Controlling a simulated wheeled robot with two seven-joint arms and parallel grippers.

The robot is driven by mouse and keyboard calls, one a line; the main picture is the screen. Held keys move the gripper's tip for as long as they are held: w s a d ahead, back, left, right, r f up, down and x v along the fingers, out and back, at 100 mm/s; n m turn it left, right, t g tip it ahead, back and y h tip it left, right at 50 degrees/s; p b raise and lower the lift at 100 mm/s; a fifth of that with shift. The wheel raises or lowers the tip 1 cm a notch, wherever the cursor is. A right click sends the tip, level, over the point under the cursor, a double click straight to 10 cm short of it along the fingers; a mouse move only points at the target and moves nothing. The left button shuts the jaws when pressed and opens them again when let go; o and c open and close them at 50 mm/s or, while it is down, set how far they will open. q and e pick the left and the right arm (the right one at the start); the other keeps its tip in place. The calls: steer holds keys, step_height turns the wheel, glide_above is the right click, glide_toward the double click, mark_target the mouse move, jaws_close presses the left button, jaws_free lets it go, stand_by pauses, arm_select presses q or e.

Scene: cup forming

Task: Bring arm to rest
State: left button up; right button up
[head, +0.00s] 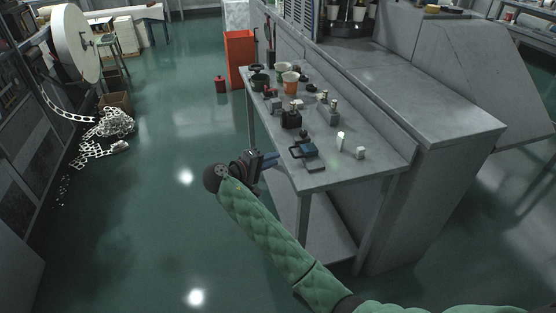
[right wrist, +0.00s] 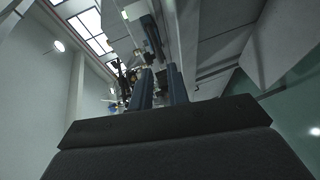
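My right arm, in a green quilted sleeve, reaches up from the bottom right of the head view. Its gripper (head: 272,160) is beside the left edge of the grey workbench (head: 338,177), over or near that edge; the exact gap is hard to tell. In the right wrist view the two dark blue fingers (right wrist: 160,86) stand a little apart with nothing held between them. My left arm and left gripper are not in view.
Scrap strip (head: 108,124) lies at left. The green floor (head: 150,220) between is clear.

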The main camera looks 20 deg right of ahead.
steer(key=shift+s+a+r, duration=0.1)
steer(key=shift+a, duration=0.05)
stand_by(0.4)
steer(key=a+r+t+y, duration=0.2)
steer(key=a+r+y, duration=0.15)
steer(key=y, duration=0.45)
steer(key=s+a+f+y, duration=0.1)
steer(key=s+f+y, duration=0.15)
steer(key=s, duration=0.35)
steer(key=s+a+f+y, duration=0.1)
steer(key=s+f+y, duration=0.15)
steer(key=s, duration=0.35)
steer(key=s+d+f+g+y, duration=0.1)
steer(key=s+f+g, duration=0.1)
steer(key=s+f, duration=0.4)
steer(key=s+d+f+m+g+y, duration=0.1)
steer(key=s+f, duration=0.5)
steer(key=s, duration=1.1)
steer(key=s+d+f+g, duration=0.3)
steer(key=s+f, duration=0.3)
steer(key=s, duration=0.5)
steer(key=shift+s+f+m+g+y, duration=0.25)
steer(key=shift+s+m+g+y, duration=0.15)
steer(key=shift+g, duration=0.1)
